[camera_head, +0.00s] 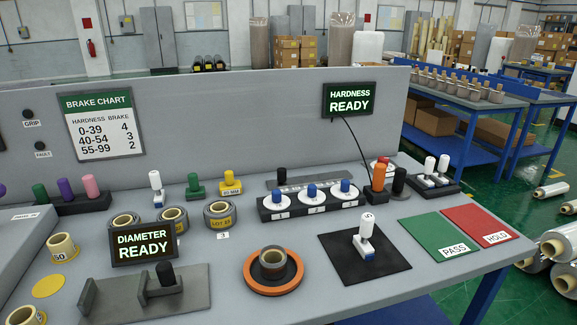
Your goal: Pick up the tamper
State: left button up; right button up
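No thing is labelled as the tamper, and I cannot tell for sure which one it is. A white upright handle with a blue and white foot (365,238) stands on a black square pad (338,266) at the front right. A similar white-handled piece (156,188) stands at the back left. An orange cylinder (378,177) stands on a black base, with a black knob (399,183) beside it. Green (194,184) and yellow (229,180) knobbed pieces stand behind the rolls. Neither of my grippers is in view.
A roll sits on an orange-rimmed disc (252,287) at front centre. A grey fixture (108,296) and the DIAMETER READY display (144,244) are at front left. A rack of blue knobs (264,215) stands behind. Green PASS (433,252) and red HOLD (466,218) mats lie empty at right.

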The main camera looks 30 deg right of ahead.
aim_at(398, 191)
jog(key=z, duration=3.35)
jog(key=i, duration=2.2)
jog(key=u, duration=4.25)
